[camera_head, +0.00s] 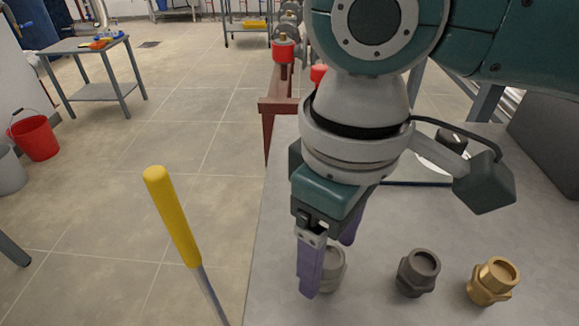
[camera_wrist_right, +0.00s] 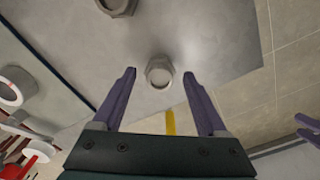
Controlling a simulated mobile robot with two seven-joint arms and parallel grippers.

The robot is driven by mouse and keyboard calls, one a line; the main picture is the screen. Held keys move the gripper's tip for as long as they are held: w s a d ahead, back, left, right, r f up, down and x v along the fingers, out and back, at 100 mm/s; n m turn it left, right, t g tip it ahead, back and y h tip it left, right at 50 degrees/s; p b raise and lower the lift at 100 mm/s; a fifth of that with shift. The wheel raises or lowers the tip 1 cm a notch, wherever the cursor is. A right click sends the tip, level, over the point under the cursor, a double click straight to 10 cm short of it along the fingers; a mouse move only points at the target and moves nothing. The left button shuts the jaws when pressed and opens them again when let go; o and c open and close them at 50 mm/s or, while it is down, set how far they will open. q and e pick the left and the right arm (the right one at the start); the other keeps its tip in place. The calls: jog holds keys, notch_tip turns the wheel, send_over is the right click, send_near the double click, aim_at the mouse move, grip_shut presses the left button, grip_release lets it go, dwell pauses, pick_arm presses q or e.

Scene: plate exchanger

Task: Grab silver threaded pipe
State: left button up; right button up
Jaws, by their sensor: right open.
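The silver threaded pipe (camera_head: 333,270) stands upright on the grey table, partly hidden behind my right gripper's near finger in the head view. In the right wrist view the silver threaded pipe (camera_wrist_right: 159,74) shows as a round ring, centred between the fingertips. My right gripper (camera_head: 328,267) points down, with its purple fingers apart and nothing held. In the right wrist view a clear gap shows on each side of the pipe; whether the fingers reach down to it I cannot tell. Purple finger parts, apparently my left gripper (camera_wrist_right: 308,128), show at the right edge of that view.
A dark grey fitting (camera_head: 417,272) and a brass fitting (camera_head: 493,281) stand right of the pipe. A yellow-handled tool (camera_head: 172,215) rises left of the table edge. Red-handled valves (camera_head: 283,52) stand behind. The table's left front edge is close to the pipe.

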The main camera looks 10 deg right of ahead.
jog(key=shift+c, duration=0.3)
grip_shut()
dwell(0.3)
